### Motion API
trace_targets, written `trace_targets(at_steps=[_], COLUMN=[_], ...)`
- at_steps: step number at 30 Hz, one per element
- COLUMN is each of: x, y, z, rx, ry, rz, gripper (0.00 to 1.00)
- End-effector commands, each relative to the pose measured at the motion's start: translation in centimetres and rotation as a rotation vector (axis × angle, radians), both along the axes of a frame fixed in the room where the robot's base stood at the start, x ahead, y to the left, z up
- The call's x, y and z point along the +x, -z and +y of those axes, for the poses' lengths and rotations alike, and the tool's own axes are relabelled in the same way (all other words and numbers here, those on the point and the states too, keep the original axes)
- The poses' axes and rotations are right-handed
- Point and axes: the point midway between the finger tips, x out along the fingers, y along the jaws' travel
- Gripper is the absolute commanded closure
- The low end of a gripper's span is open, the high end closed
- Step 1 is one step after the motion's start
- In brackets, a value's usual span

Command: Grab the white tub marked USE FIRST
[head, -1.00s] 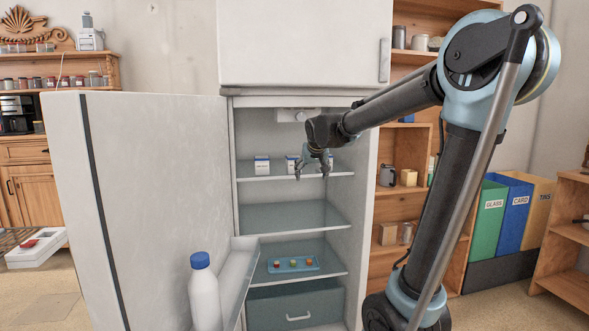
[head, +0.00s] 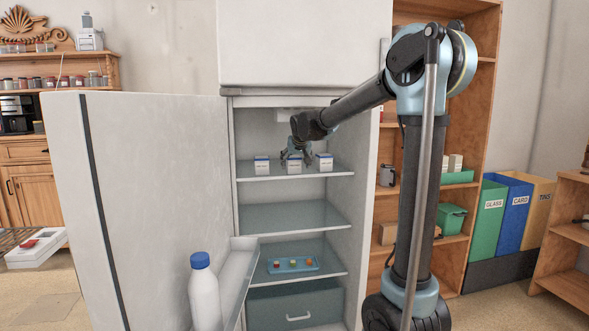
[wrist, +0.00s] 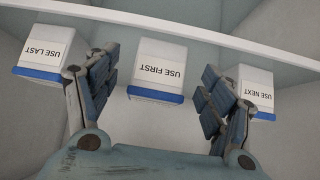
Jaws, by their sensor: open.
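The white tub marked USE FIRST (wrist: 158,68) is the middle one of three alike, each with a blue band at its lid. It shows upside down in the wrist view and stands on the fridge's top shelf in the head view (head: 294,167). My gripper (head: 296,153) is open and empty at this tub. In the wrist view its fingers are spread to either side of the tub, with gaps showing. USE LAST (wrist: 43,50) and USE NEXT (wrist: 256,88) stand beyond the fingers, the latter partly hidden by a finger.
The fridge door (head: 160,200) stands open at left, with a blue-capped bottle (head: 204,295) in its rack. The shelf below (head: 290,214) is bare. A blue tray (head: 293,265) with small coloured items sits lower down.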

Motion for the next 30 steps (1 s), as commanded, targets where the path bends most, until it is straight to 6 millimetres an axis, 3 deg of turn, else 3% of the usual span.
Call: trace_targets(at_steps=[5,16,28,30], x=[0.9,5.1,5.6,5.6], y=[0.0,0.2,0.9,0.9], z=[0.2,1.2,1.3,1.3], rx=[0.0,0.001,0.0,0.0], ry=[0.0,0.0,0.0,0.0], rz=[0.0,0.0,0.0,0.0], gripper=[0.25,0.25,0.25,0.41])
